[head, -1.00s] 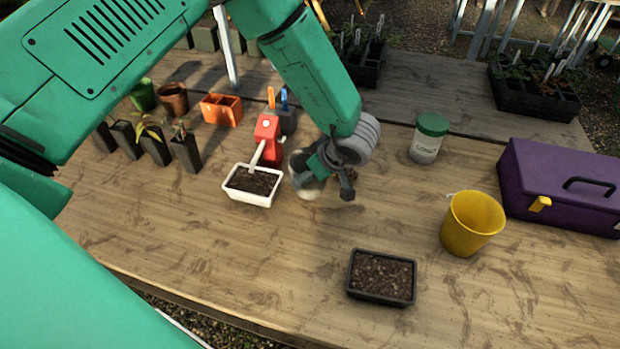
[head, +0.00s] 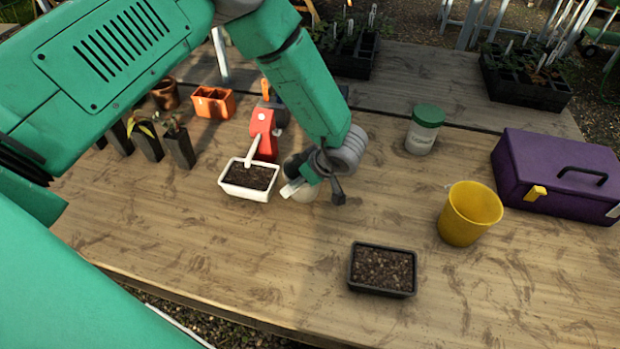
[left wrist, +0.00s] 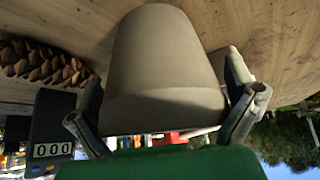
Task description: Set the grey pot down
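The grey pot (left wrist: 165,60) fills the middle of the left wrist view, between the two fingers of my left gripper (left wrist: 163,108), which are against its sides. In the head view my left gripper (head: 314,186) is over the middle of the bench, just right of the white tray. Only a pale part of the pot (head: 304,195) shows there, beneath the gripper. The wooden bench shows close behind the pot, but I cannot tell whether the pot touches it. My right gripper is out of view.
A black soil tray (head: 382,290), yellow bucket (head: 468,222), lidded jar (head: 424,136) and purple toolbox (head: 540,190) stand to the right. A digital display (left wrist: 54,149) and brown pine cone (left wrist: 42,66) show in the left wrist view.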

